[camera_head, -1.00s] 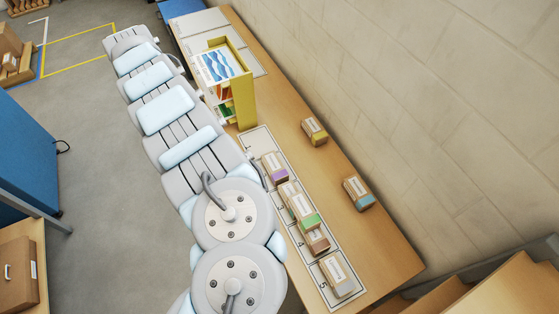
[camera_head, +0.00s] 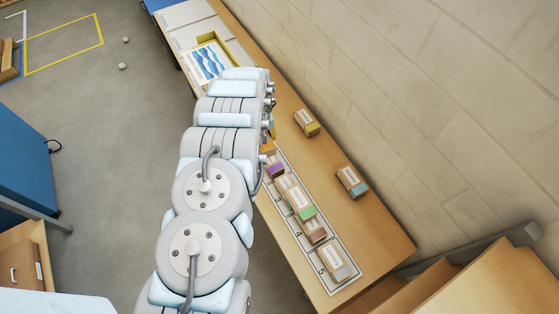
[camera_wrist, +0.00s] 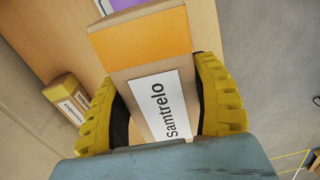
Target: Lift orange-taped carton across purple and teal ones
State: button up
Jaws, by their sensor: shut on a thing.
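My gripper (camera_wrist: 158,78) is shut on the orange-taped carton (camera_wrist: 147,45), with a yellow finger pad on each side of it; its white label reads "Samtrelo". In the head view only a bit of this carton (camera_head: 268,147) shows past my arm, which hides my gripper. The purple-taped carton (camera_head: 275,170) stands in the marked row just below it in the picture, and its edge shows at the top of the wrist view (camera_wrist: 118,5). The teal-taped carton (camera_head: 351,182) stands apart, nearer the wall. I cannot tell how high the held carton is.
A yellow-taped carton (camera_head: 306,123) stands near the wall side. Green-taped (camera_head: 299,201), brown-taped (camera_head: 314,230) and grey-taped (camera_head: 335,262) cartons continue the row. A yellow holder (camera_head: 212,38) with a blue-wave picture stands farther up. The table (camera_head: 390,240) is bare around the teal-taped carton.

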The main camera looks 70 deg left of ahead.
jog(key=shift+n, duration=0.5)
jog(key=shift+w+d+f+b, duration=0.25)
jog(key=shift+w+d+f, duration=0.25)
jog(key=shift+d+f, duration=1)
jog(key=shift+w+d+f+b, duration=0.2)
jog(key=shift+w+d+f, duration=0.3)
jog(key=shift+d+f, duration=0.95)
jog(key=shift+w+d+f+b, duration=0.25)
jog(key=shift+w+d+f, duration=0.25)
jog(key=shift+d+f, duration=0.95)
jog(key=shift+d+f, duration=0.15)
jog(key=shift+f, duration=0.15)
jog(key=o, duration=1.3)
jog(key=shift+r, duration=0.15)
jog(key=shift+r, duration=1.95)
notch_tip(320, 180, up, 8)
send_over(279, 170)
jog(key=d, duration=0.1)
jog(key=shift+s+d+f, duration=0.1)
jog(key=shift+s+d, duration=0.1)
jog(key=shift+s, duration=0.05)
